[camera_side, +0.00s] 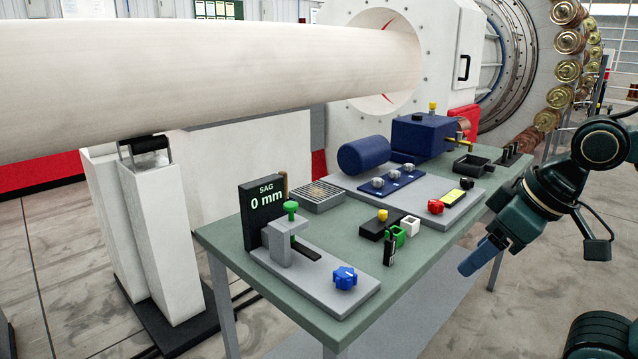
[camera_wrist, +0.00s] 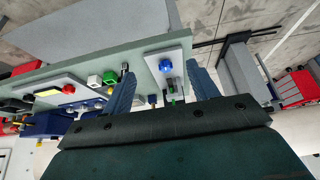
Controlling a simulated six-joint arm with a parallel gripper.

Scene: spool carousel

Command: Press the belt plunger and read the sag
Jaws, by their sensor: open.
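The belt gauge stands at the near left end of the green bench, with a black display (camera_side: 264,212) reading "SAG 0 mm". Its green-capped plunger (camera_side: 291,207) stands upright on a grey block (camera_side: 281,241). A blue knob (camera_side: 344,277) sits on the gauge's grey base plate (camera_side: 310,283). My gripper (camera_side: 468,268) is off the bench's right edge, well apart from the plunger, with blue fingers pointing down and left. In the wrist view my gripper (camera_wrist: 160,72) is open and empty; the blue knob (camera_wrist: 166,66) and green parts show between and beyond its fingers.
Small green, white and black blocks (camera_side: 398,234) stand mid-bench, between my gripper and the gauge. A red knob (camera_side: 435,206) and a blue pump unit (camera_side: 422,134) are farther back. A large pale pipe (camera_side: 200,85) runs above and behind the bench.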

